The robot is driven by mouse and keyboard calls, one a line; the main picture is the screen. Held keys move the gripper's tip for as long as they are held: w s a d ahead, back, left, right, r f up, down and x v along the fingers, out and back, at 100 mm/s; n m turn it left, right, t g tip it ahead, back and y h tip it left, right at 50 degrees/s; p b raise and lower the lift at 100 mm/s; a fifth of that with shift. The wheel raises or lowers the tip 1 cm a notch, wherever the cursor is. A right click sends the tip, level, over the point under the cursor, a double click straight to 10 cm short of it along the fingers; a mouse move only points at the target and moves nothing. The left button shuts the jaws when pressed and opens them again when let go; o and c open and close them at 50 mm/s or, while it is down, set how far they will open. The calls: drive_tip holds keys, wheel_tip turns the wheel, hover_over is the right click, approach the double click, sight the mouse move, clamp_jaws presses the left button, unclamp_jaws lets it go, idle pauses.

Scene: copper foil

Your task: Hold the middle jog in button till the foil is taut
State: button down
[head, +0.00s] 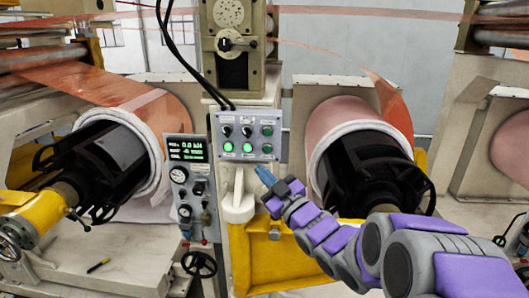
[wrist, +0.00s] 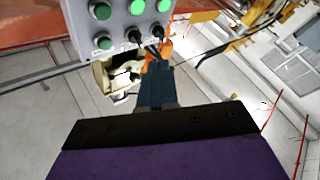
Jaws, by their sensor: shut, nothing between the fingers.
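The grey control box (head: 257,120) hangs on the centre column, with two black knobs and several green buttons. Its lower-middle button (head: 247,148) is lit green, as is the one to its left; the labels are too small to read. The box (wrist: 83,40) is upside down in the wrist view. My gripper (head: 264,175) is shut and empty, its blue tip below the box and apart from the buttons. Its fingers (wrist: 155,82) point toward the box in the wrist view. Copper foil (head: 90,78) runs over the left roll; more foil (head: 391,103) drops onto the right roll.
A gauge panel (head: 191,155) left of the box shows a reading of about 0.0 kN. A white hooked handset (head: 237,205) hangs just below the box, close left of my gripper. Black roll chucks (head: 120,150) stand at both sides. Black cables run down to the box.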

sight(267, 149)
drive_tip(key=w+p, duration=0.1)
drive_tip(key=w, duration=0.2)
drive_tip(key=w+p, duration=0.1)
drive_tip(key=w, duration=0.2)
drive_tip(key=w+p, duration=0.1)
drive_tip(key=w, duration=0.2)
drive_tip(key=shift+d, duration=0.25)
idle(0.4)
drive_tip(key=shift+d, duration=0.25)
drive_tip(key=shift+a, duration=0.2)
idle(0.3)
drive_tip(key=shift+w+d+r+p, duration=0.1)
drive_tip(key=shift+p, duration=0.25)
idle(0.5)
drive_tip(key=shift+w, duration=0.2)
